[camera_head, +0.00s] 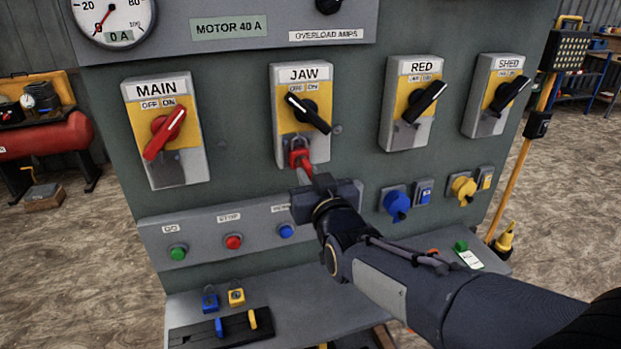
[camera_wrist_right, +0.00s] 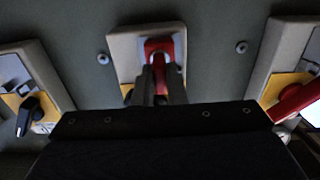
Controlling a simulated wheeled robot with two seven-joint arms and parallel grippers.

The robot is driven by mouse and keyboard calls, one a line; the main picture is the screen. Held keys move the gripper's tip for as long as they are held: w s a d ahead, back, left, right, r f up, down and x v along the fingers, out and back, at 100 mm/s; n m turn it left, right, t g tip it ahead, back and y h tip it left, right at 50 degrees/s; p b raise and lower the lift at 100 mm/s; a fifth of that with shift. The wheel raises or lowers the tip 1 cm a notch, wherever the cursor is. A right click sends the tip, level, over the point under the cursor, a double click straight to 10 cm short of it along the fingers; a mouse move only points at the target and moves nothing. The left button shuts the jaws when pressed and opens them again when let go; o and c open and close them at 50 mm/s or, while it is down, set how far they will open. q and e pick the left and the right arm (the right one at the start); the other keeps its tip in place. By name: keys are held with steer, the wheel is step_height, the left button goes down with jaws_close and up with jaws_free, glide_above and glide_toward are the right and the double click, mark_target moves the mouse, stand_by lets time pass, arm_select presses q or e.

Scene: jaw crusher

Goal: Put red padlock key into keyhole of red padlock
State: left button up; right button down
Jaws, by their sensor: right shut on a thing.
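The red padlock (camera_head: 299,156) hangs by its shackle on the JAW switch plate (camera_head: 290,128), below the black handle. It also shows in the right wrist view (camera_wrist_right: 158,46), just beyond the fingertips. My right gripper (camera_head: 311,175) is right below and in front of the padlock, its fingers pointing up at the padlock's underside. The fingers hide the keyhole and most of the key, so I cannot tell whether the key is inside. My left gripper is not in view.
The MAIN switch (camera_head: 163,134) is left of JAW; the RED switch (camera_head: 413,103) and SHED switch (camera_head: 496,95) are right. A button strip (camera_head: 205,250) runs below. A blue knob (camera_head: 397,204) is right of my gripper.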

steer(key=shift+w+a, duration=0.15)
steer(key=shift+w, duration=0.35)
steer(key=c, duration=1.4)
jaws_free()
steer(key=shift+p+v, duration=0.4)
steer(key=shift+v, duration=1.05)
steer(key=p+v, duration=0.3)
steer(key=v, duration=0.3)
